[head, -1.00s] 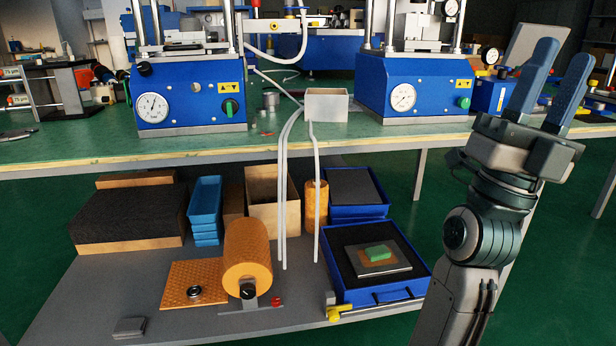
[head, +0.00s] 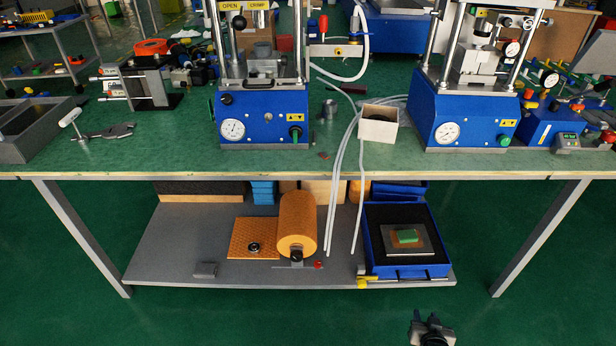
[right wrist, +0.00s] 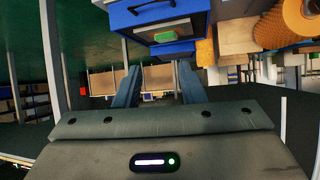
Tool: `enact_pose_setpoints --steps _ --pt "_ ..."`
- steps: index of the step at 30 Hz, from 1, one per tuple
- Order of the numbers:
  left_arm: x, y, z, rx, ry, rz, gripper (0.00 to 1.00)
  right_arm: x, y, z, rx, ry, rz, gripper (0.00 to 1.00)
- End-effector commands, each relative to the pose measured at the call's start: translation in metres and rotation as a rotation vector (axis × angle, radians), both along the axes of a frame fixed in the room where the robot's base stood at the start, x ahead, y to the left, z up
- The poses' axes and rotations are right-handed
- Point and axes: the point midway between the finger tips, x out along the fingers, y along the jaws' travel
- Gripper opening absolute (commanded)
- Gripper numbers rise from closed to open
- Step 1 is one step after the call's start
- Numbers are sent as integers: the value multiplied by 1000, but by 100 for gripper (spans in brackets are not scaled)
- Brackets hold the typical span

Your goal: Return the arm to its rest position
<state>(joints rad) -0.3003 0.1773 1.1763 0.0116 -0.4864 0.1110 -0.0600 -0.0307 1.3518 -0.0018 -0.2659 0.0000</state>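My right arm and gripper (head: 432,325) show only at the bottom edge of the head view, low in front of the bench and right of its middle. In the right wrist view the two blue fingers of this gripper (right wrist: 158,82) stand apart with nothing between them, so it is open and empty. It is clear of the bench and its lower shelf. My left arm and gripper are in neither view.
The green bench top (head: 350,160) carries two blue presses. On the grey lower shelf (head: 180,245) are an orange roller (head: 297,225) and a blue tray (head: 376,258) with a green block (head: 407,235). Bare green floor lies in front, between the bench legs.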

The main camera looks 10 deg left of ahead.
Motion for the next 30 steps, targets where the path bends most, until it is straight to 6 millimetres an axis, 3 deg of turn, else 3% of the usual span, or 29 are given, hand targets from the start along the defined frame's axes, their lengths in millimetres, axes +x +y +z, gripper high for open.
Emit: enact_pose_setpoints --steps 1,6,9,12,16,20,30 --pt "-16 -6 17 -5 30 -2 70 -35 -7 -13 -13 97 3 36" --pt "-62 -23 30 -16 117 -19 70 -148 -31 -75 -47 378 7 36" --pt "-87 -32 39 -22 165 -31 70 -220 -46 -98 -67 532 8 36" --pt "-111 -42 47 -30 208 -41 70 -289 -59 -112 -84 670 9 36" --pt "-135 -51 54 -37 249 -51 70 -360 -74 -121 -101 804 8 36" --pt "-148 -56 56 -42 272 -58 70 -400 -82 -124 -109 879 7 36" --pt "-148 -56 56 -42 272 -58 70 -400 -82 -124 -109 879 7 36"
